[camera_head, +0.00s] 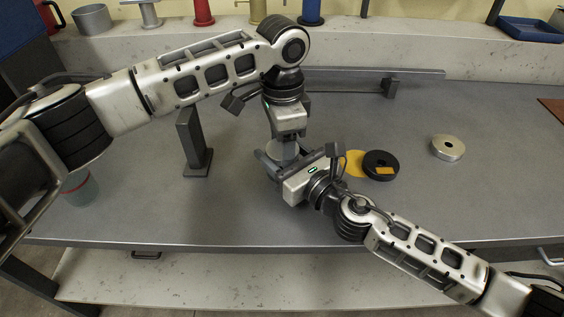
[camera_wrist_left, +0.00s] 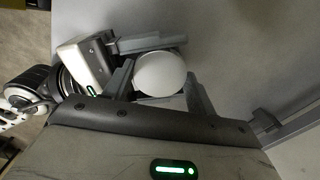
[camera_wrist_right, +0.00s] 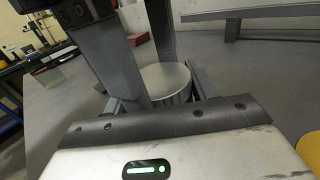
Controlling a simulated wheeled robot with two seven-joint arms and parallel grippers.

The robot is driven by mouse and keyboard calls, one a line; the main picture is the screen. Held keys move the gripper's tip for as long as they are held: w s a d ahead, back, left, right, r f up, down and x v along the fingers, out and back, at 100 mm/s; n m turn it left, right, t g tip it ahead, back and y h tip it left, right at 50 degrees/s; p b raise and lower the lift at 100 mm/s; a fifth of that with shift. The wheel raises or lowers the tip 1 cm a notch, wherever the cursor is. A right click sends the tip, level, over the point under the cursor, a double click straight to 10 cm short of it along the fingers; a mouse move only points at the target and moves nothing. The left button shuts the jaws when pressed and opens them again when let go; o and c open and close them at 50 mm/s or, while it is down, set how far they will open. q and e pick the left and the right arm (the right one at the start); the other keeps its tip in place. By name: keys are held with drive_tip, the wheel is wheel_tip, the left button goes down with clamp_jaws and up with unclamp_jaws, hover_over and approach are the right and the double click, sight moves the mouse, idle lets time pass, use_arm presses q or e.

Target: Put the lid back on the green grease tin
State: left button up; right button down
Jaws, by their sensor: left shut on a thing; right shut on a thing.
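A pale round metal piece (camera_head: 284,150) is between my two grippers near the middle of the bench. A greenish see-through container (camera_head: 80,190) stands at the left, partly behind my left arm.
A dark post on a foot (camera_head: 195,145) stands left of the grippers. A yellow disc (camera_head: 354,163), a black disc with an orange label (camera_head: 380,160) and a silver ring (camera_head: 448,147) lie to the right. A low rail (camera_head: 420,73) runs behind. The right front is free.

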use_arm(q)
drive_tip(key=o, duration=1.1)
drive_tip(key=shift+r, duration=0.1)
drive_tip(key=shift+r, duration=2.2)
drive_tip(key=shift+c, duration=0.5)
drive_tip(key=shift+c, duration=0.9)
wheel_tip(320, 180, up, 4)
drive_tip(key=n, duration=0.5)
drive_tip(key=shift+f+n, duration=0.25)
drive_tip(key=shift+n, duration=0.15)
